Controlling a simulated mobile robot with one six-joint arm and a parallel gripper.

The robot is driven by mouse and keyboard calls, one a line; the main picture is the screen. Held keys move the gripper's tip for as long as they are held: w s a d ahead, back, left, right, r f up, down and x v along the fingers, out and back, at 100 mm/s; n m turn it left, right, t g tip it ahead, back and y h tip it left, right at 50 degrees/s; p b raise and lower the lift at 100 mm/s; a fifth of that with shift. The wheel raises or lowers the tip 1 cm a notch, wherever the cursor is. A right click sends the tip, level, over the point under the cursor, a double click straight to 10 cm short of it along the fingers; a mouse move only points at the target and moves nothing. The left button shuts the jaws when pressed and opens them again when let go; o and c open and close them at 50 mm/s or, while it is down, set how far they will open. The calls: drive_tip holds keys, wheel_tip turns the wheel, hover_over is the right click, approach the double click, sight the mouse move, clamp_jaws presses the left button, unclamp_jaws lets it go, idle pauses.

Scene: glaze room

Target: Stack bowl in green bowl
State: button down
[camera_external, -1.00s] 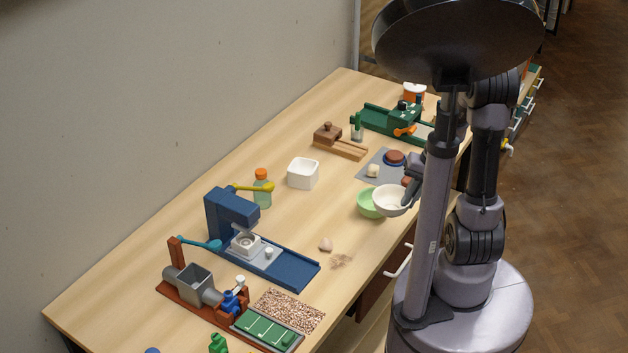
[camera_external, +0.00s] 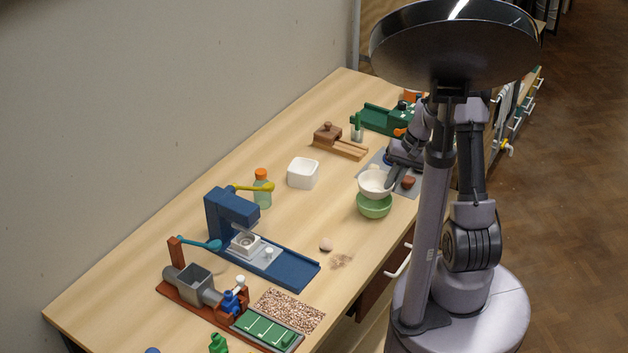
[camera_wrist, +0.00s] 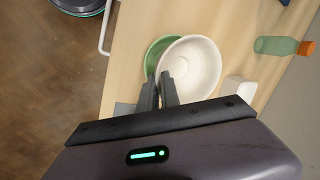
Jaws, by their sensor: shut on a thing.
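The white bowl (camera_external: 374,183) is held by its rim in my gripper (camera_external: 391,184), upright as far as I can see. It hangs over the green bowl (camera_external: 374,208), which stands on the table near the front edge. In the wrist view the white bowl (camera_wrist: 191,66) covers most of the green bowl (camera_wrist: 152,54), whose rim shows on the left side. My gripper (camera_wrist: 168,80) is shut on the white bowl's near wall there. Whether the two bowls touch is hard to tell.
A grey mat (camera_external: 409,187) with small items lies just behind the bowls. A white square container (camera_external: 303,173) and a bottle with an orange cap (camera_external: 262,188) stand to the left. A blue press (camera_external: 262,243) is nearer the camera. A small pinkish lump (camera_external: 326,245) lies on the table.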

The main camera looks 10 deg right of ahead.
drive_tip(key=shift+r, duration=0.15)
drive_tip(key=shift+f+b, duration=0.6)
drive_tip(key=shift+f, duration=0.05)
drive_tip(key=c, duration=1.6)
unclamp_jaws()
drive_tip(key=w+a+p+v, duration=0.1)
drive_tip(key=p+v, duration=0.4)
drive_tip(key=v, duration=0.8)
drive_tip(key=s+a+r+t, duration=0.1)
drive_tip(key=s+r, duration=0.3)
drive_tip(key=s, duration=0.3)
drive_tip(key=s+a+r+m+t+h, duration=0.1)
drive_tip(key=s+a+r+t, duration=0.1)
drive_tip(key=s, duration=0.5)
drive_tip(key=s+a+r+m+t+h, duration=0.1)
drive_tip(key=s+a+r+t, duration=0.1)
drive_tip(key=s+r, duration=0.3)
drive_tip(key=shift+s+r, duration=0.15)
drive_tip(key=shift+s, duration=0.5)
drive_tip(key=shift+s+r, duration=0.15)
drive_tip(key=shift+s, duration=0.5)
